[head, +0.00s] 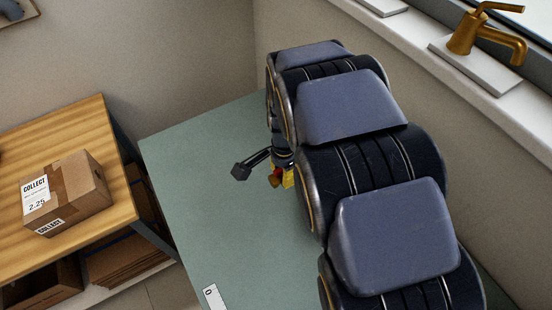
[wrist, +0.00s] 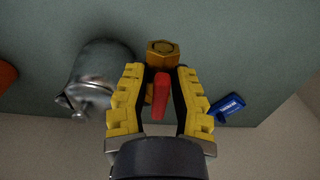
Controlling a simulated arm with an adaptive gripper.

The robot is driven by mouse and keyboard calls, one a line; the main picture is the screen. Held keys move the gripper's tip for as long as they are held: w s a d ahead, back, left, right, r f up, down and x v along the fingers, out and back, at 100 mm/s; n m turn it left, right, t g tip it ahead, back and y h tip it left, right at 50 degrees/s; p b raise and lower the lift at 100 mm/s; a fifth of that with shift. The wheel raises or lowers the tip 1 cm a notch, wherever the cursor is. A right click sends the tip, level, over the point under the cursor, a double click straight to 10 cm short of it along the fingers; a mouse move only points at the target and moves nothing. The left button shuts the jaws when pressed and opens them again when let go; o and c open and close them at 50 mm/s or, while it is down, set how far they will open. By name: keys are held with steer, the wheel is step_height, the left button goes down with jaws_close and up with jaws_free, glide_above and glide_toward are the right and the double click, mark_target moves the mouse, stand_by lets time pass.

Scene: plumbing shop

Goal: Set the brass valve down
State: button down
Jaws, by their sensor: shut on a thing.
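The brass valve (wrist: 162,50) shows in the wrist view between my gripper's yellow fingers, with its hexagonal end beyond the fingertips and its red handle (wrist: 160,92) toward the palm. My gripper (wrist: 160,72) is shut on the valve. In the head view my arm hides most of the gripper; only a bit of yellow finger and a small red part show over the green worktop (head: 190,190). I cannot tell whether the valve touches the worktop.
In the wrist view a grey metal vessel (wrist: 100,70) stands close left, a blue item (wrist: 228,106) lies right, and an orange thing (wrist: 6,75) is at the left edge. The worktop's left part is mostly clear. A cardboard box (head: 75,190) sits on a wooden bench.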

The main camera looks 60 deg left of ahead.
steer(key=w+a+f, duration=0.1)
steer(key=a+f, duration=0.1)
steer(key=a, duration=0.1)
steer(key=w+a+f, duration=0.1)
steer(key=a+f, duration=0.2)
steer(key=w+a+f, duration=0.2)
steer(key=a+f, duration=0.1)
steer(key=a, duration=0.1)
steer(key=shift+w+a+f, duration=0.1)
steer(key=shift+a+f, duration=0.25)
steer(key=shift+f, duration=1.6)
steer(key=shift+f, duration=0.1)
steer(key=c, duration=1)
jaws_free()
